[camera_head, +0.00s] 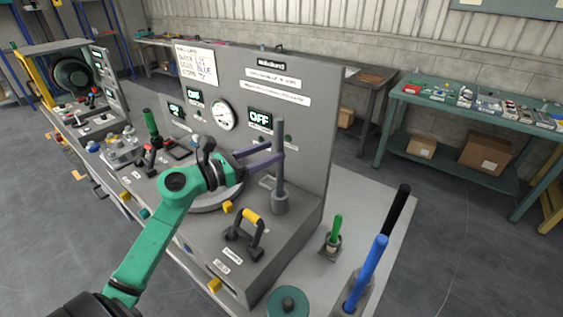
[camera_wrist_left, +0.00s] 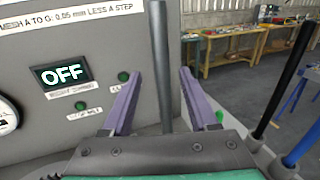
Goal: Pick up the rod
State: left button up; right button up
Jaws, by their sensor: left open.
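A grey rod (camera_head: 279,135) stands upright in a short grey socket (camera_head: 280,204) at the right end of the console's front ledge. My left gripper (camera_head: 275,151), with purple fingers, reaches in from the left at about the rod's mid-height. The fingers are open. In the left wrist view the rod (camera_wrist_left: 160,45) rises between the two spread fingertips (camera_wrist_left: 162,76), with a gap on each side. Its lower end is hidden there by the gripper body. How deep it sits between the fingers is hard to tell. My right gripper is not in view.
The console's upright panel (camera_head: 310,130) stands close behind the rod. Green (camera_head: 336,228), blue (camera_head: 368,268) and black (camera_head: 395,212) rods stand to the right. A green bench (camera_head: 470,105) is farther back.

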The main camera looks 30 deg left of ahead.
pick_arm(q)
jog(key=p+x, duration=0.3)
jog(key=x, duration=0.4)
jog(key=shift+s+d+f, duration=0.15)
jog(key=shift+d+f, duration=0.05)
jog(key=shift+f, duration=0.05)
jog(key=shift+s+a, duration=0.1)
grip_shut()
jog(key=shift+r, duration=0.15)
dwell(0.6)
